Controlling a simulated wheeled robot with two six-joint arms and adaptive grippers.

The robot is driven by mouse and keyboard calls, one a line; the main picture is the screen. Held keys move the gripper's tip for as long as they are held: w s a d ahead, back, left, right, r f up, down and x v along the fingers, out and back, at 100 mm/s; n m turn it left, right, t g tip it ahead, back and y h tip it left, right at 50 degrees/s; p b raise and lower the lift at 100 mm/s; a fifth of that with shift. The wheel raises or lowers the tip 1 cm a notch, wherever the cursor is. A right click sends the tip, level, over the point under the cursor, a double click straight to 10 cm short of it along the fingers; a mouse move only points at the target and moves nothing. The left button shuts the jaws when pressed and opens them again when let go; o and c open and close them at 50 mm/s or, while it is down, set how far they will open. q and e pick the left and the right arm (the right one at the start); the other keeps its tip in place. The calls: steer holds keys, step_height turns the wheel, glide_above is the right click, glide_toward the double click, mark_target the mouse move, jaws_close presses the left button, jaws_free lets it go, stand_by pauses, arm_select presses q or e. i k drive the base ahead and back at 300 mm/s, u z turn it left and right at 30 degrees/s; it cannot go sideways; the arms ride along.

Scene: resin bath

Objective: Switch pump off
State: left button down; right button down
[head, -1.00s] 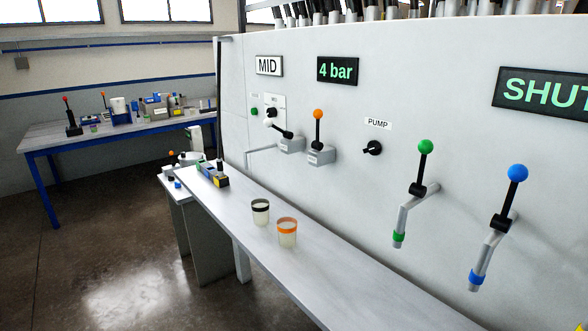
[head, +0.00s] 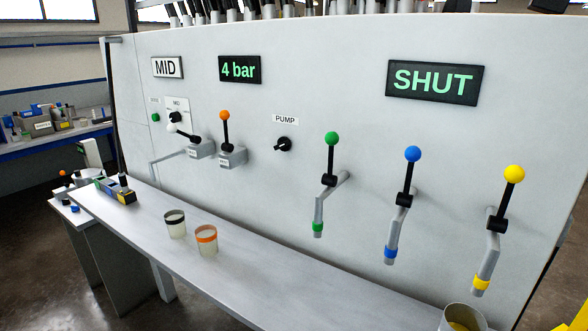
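The pump switch (head: 284,144) is a black rotary knob on the light grey panel, under a white label reading PUMP (head: 285,119). It sits between the orange-knobbed lever (head: 225,130) on its left and the green-knobbed lever (head: 330,158) on its right. The knob is too small for me to tell which position it points to. Neither of my grippers shows in the head view.
Displays read MID (head: 167,68), 4 bar (head: 239,70) and SHUT (head: 432,82). Blue (head: 409,175) and yellow (head: 505,195) levers stand further right.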

mark_target(282, 145)
steer(key=z, duration=2.1)
steer(key=k, duration=0.7)
steer(key=u, duration=1.05)
steer(key=i, duration=0.5)
